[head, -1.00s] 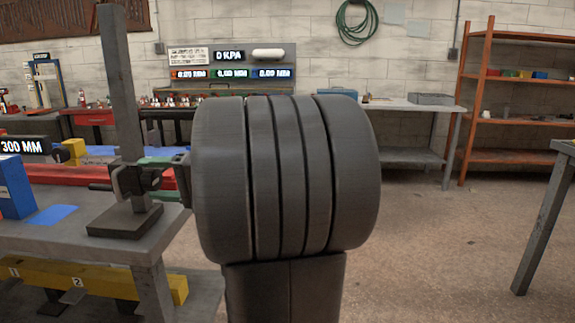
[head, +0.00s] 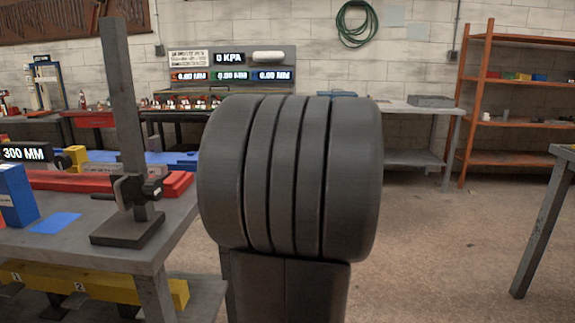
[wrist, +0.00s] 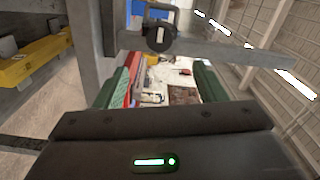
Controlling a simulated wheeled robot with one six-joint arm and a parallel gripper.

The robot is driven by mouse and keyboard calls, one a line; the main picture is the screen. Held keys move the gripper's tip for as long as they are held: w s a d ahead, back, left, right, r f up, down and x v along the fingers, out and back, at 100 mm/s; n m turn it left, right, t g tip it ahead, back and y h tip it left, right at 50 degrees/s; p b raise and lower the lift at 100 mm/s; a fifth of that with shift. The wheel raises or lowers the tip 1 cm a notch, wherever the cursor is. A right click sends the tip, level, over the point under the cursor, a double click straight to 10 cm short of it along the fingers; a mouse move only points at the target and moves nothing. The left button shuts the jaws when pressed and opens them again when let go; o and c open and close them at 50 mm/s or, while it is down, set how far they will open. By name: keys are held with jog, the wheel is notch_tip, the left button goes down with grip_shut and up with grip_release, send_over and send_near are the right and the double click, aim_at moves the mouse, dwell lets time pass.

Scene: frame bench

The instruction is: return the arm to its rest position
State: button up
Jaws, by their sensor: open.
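My gripper (wrist: 163,70) shows in the wrist view with its two green-padded fingers spread apart and nothing between them. Its dark palm fills the bottom of that view. In the head view my own dark, ribbed arm link (head: 290,180) fills the middle of the picture and stands upright just right of the bench. The gripper itself does not show in the head view.
A grey bench (head: 180,225) at left bears an upright post stand (head: 125,130), a blue box (head: 16,195) and red bars (head: 75,181). A yellow beam (head: 100,285) lies below. Orange shelves (head: 515,88) stand at back right.

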aim_at(159, 190)
jog(key=a+b, duration=0.1)
jog(key=a, duration=0.8)
jog(key=w+a+b, duration=0.1)
jog(key=a, duration=0.3)
jog(key=shift+a+f+b, duration=0.1)
jog(key=shift+a+b, duration=0.2)
jog(key=shift+a, duration=0.05)
jog(key=shift+r+m+p, duration=0.3)
jog(key=shift+r+p, duration=0.05)
jog(key=shift+p, duration=0.4)
jog(key=m+p, duration=0.4)
jog(key=p, duration=0.2)
jog(key=shift+p, duration=0.4)
jog(key=m+p, duration=0.4)
jog(key=p, duration=0.2)
jog(key=m+p, duration=0.6)
jog(key=p, duration=0.2)
jog(key=m+p, duration=0.2)
jog(key=shift+f+p, duration=0.15)
jog(key=shift+p, duration=0.15)
jog(key=shift+f+m, duration=0.15)
jog(key=shift+m, duration=0.15)
